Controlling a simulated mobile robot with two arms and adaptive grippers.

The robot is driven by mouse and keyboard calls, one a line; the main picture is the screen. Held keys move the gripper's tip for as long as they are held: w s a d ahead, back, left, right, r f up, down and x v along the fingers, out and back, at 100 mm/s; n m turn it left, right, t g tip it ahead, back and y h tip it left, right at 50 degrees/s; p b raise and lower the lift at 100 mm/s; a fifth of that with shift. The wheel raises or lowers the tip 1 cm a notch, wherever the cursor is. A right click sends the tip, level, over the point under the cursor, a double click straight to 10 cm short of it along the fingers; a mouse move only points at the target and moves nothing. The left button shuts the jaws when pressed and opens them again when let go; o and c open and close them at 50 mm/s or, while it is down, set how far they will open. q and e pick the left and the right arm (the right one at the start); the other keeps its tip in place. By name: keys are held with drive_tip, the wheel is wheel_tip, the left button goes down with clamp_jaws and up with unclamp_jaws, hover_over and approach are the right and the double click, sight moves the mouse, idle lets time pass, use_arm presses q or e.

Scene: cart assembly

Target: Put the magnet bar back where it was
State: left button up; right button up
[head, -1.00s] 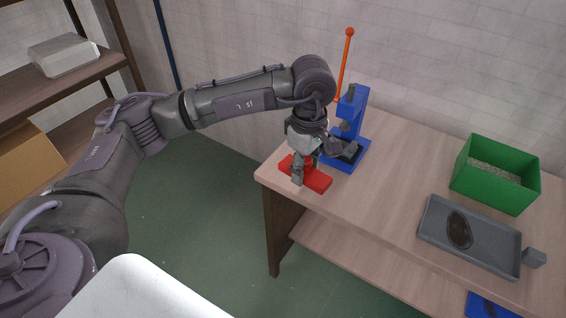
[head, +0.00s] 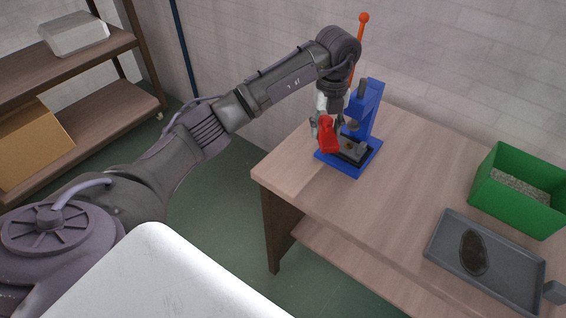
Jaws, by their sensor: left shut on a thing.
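The red magnet bar (head: 328,135) is held off the table in my left gripper (head: 322,125), in front of the left side of the blue press (head: 366,110). It is tilted, with one end towards me. My left gripper is shut on it, and the bar hides part of the fingers. My right gripper is not in view.
The blue press has an orange-knobbed lever (head: 363,18) standing up behind my wrist. The wooden table (head: 330,205) is bare at its front left. A grey tray (head: 435,245) with a dark patch and a green bin (head: 545,215) of grey bits stand at the right.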

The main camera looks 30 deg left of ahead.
use_arm(q)
drive_tip(key=p, duration=0.3)
hover_over(280, 168)
drive_tip(key=f, duration=0.6)
drive_tip(key=shift+w+d, duration=0.3)
drive_tip(key=shift+w, duration=0.05)
drive_tip(key=shift+s+a+f, duration=0.2)
drive_tip(key=shift+a, duration=0.05)
drive_tip(key=shift+s+f, duration=0.1)
drive_tip(key=shift+f, duration=0.35)
wheel_tip(280, 168, down, 3)
drive_tip(key=shift+f+p, duration=0.1)
drive_tip(key=shift+p, duration=0.3)
drive_tip(key=shift+a+f, duration=0.1)
drive_tip(key=shift+f, duration=0.15)
drive_tip(key=o, duration=1)
drive_tip(key=shift+o, duration=0.5)
